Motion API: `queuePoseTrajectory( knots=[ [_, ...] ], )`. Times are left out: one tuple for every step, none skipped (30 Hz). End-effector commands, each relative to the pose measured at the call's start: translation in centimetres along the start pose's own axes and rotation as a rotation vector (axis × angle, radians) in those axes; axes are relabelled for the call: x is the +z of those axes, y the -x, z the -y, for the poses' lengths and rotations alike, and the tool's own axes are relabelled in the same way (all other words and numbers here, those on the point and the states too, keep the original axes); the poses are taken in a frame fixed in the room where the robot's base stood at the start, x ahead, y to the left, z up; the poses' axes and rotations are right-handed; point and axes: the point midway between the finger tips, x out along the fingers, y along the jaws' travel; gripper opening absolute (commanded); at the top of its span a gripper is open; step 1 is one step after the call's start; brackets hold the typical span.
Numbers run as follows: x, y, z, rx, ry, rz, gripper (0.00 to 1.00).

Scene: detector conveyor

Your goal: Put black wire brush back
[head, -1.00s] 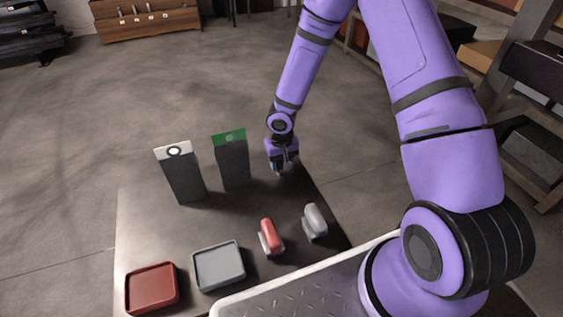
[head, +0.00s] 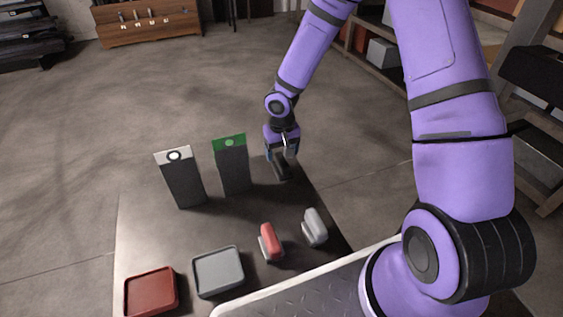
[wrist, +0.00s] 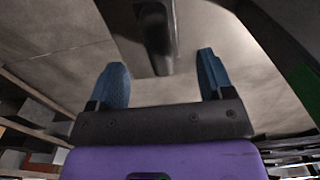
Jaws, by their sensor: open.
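The black wire brush (head: 282,170) stands on the dark tabletop (head: 225,222), near its far right edge and to the right of the green-topped panel. It also shows in the wrist view as a dark handle-like shape (wrist: 157,38) beyond the fingers. My gripper (head: 282,155) is just above the brush. In the wrist view my gripper (wrist: 164,78) is open, its blue fingertips wide apart with nothing held between them. The brush's underside and exact outline are hard to make out.
A white-topped panel (head: 184,181) and a green-topped panel (head: 232,165) stand left of my gripper. A red brush (head: 270,243), a grey brush (head: 314,228), a red tray (head: 152,291) and a grey tray (head: 218,271) sit nearer. The table's middle is clear.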

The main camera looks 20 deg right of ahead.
Motion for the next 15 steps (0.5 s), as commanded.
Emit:
queuePoseTrajectory(
  knots=[
    [-0.1,1.1,-0.1,0.0,-0.002,-0.003,0.74],
    [-0.1,1.6,-0.1,0.001,-0.003,-0.003,0.74],
    [-0.1,2.2,0.0,0.0,-0.001,-0.003,0.74],
    [0.0,2.7,0.0,0.0,-0.001,-0.003,0.74],
    [0.0,3.1,-0.1,0.0,-0.002,-0.002,0.74],
    [0.0,3.6,-0.1,0.001,-0.001,-0.001,0.74],
    [0.0,3.9,-0.1,0.0,-0.003,-0.002,0.74],
    [0.0,4.2,-0.1,0.0,-0.002,-0.002,0.74],
    [0.0,4.5,0.0,0.0,0.0,-0.001,0.74],
    [0.0,4.7,0.0,0.0,0.0,0.0,0.74],
    [0.0,4.8,0.0,0.0,0.0,0.001,0.74],
    [0.0,5.0,0.0,0.0,-0.001,0.001,0.74],
    [0.0,5.1,0.0,0.0,-0.001,0.001,0.74],
    [0.0,5.1,0.0,0.0,0.0,0.001,0.74],
    [0.0,5.2,0.0,0.0,0.0,0.001,0.74]
  ],
)
